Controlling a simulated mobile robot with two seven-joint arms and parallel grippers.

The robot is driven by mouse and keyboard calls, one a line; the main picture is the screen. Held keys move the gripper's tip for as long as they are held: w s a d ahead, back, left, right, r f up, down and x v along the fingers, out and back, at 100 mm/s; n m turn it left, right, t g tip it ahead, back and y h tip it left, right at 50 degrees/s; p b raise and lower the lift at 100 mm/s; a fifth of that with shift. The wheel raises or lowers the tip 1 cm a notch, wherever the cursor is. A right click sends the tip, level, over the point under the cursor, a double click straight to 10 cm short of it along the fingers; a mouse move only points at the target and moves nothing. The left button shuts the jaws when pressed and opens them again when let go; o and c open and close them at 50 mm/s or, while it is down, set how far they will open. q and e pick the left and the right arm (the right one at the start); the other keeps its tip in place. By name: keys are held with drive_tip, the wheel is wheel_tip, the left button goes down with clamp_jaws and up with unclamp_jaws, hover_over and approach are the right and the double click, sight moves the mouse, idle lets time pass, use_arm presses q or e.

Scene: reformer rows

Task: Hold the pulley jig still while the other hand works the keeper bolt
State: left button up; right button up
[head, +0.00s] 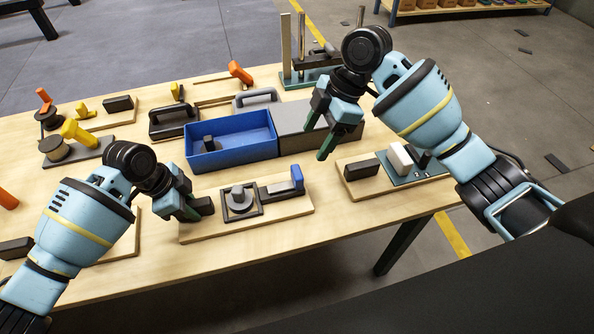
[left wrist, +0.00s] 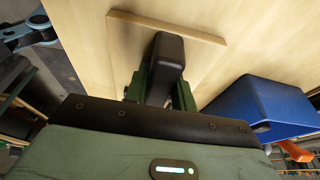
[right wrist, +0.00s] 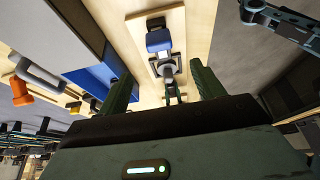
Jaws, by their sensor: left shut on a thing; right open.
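The pulley jig is a wooden board (head: 260,228) near the table's front edge. It bears a grey pulley (head: 238,196) in a dark square frame and a grey keeper bolt (head: 275,188) with a blue knob (head: 297,176). My left gripper (head: 196,208) is shut on the black block (left wrist: 166,62) at the board's left end, one finger on each side. My right gripper (head: 320,130) is open and empty, raised above and behind the jig's right part. The right wrist view shows the blue knob (right wrist: 158,40) and pulley (right wrist: 166,68) beyond its open fingers.
A blue tray (head: 232,158) with a dark piece inside stands behind the jig, beside a grey box (head: 290,120). Another board (head: 372,196) with black and white blocks lies to the right. More fixtures with yellow and orange handles (head: 78,133) stand at left.

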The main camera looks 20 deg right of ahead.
sight(298, 171)
drive_tip(key=x, duration=1.2)
drive_tip(key=shift+d+f, duration=0.1)
drive_tip(key=c, duration=1.4)
drive_tip(key=shift+a, duration=2.6)
